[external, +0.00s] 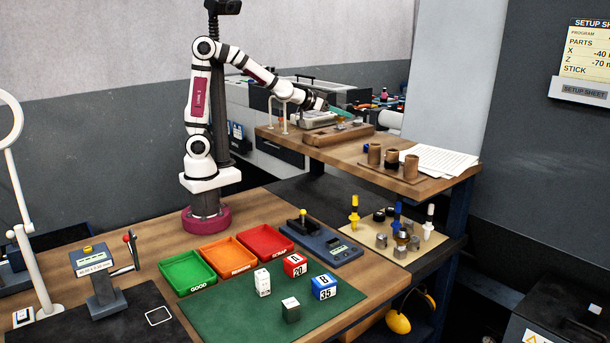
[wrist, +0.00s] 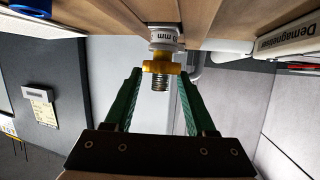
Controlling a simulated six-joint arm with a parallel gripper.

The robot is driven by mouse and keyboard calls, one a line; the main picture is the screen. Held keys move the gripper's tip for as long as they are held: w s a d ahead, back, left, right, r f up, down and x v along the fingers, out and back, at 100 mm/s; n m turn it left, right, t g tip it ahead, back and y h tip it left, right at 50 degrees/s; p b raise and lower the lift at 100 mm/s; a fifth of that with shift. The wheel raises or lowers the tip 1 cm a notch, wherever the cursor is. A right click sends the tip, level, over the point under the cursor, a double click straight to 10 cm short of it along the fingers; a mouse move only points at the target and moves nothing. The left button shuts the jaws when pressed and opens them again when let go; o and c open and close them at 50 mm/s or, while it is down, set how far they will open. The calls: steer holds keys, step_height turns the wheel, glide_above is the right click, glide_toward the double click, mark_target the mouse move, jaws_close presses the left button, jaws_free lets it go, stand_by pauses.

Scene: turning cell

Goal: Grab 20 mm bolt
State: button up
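In the wrist view a bolt-like piece (wrist: 160,68) has a yellow collar and a dark threaded end. It hangs by a pale round part with a label ending in "mm"; the number is not clearly legible. My gripper (wrist: 160,73) has its two green fingers spread wide, one on each side of the yellow collar. I cannot tell whether the fingertips touch it. In the external view my gripper (external: 338,111) is at the raised wooden shelf, by a grey device (external: 318,119). The bolt is too small to make out there.
The shelf (external: 345,150) also carries a wooden block, several brown cups (external: 391,160) and papers (external: 445,160). A "Demagnetiser" housing (wrist: 290,40) is at right in the wrist view. Green, orange and red trays (external: 228,257) and labelled blocks (external: 295,265) are on the lower bench.

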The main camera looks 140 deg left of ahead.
jaws_close()
steer(key=shift+f, duration=0.1)
steer(key=shift+d+f, duration=0.1)
stand_by(1.0)
